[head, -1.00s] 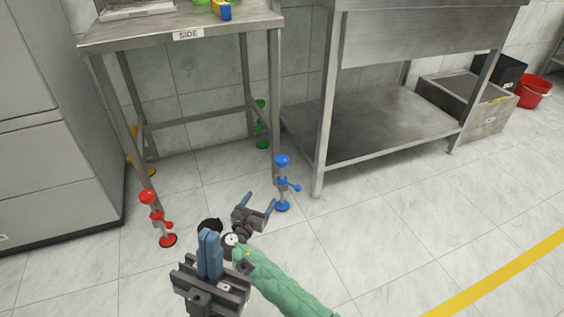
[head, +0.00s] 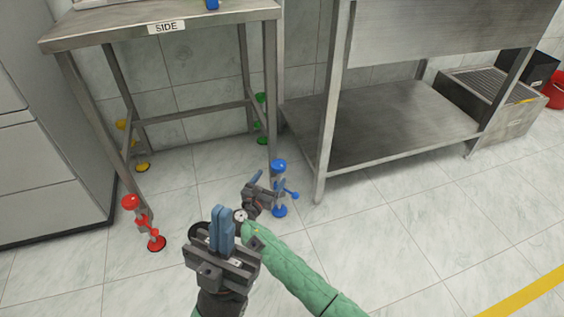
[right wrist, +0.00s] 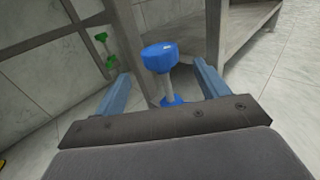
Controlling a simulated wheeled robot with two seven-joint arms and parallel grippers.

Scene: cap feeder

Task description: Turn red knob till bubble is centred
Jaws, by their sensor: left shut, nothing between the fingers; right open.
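The red knob (head: 130,202) tops the red foot (head: 154,243) under the table's front left leg. No bubble level shows. My left gripper (head: 222,212) is shut and empty, to the right of the red foot and apart from it. My right gripper (head: 268,184) is open at the blue foot, under the front right leg. In the right wrist view the blue knob (right wrist: 160,57) stands between and beyond the open fingers (right wrist: 160,82), not gripped. It also shows in the head view (head: 279,167).
The SIDE table (head: 110,36) also has a yellow foot (head: 142,167) and a green foot (head: 262,139) at the back. A grey cabinet (head: 45,180) stands left, a steel bench (head: 400,120) right. The floor in front is clear.

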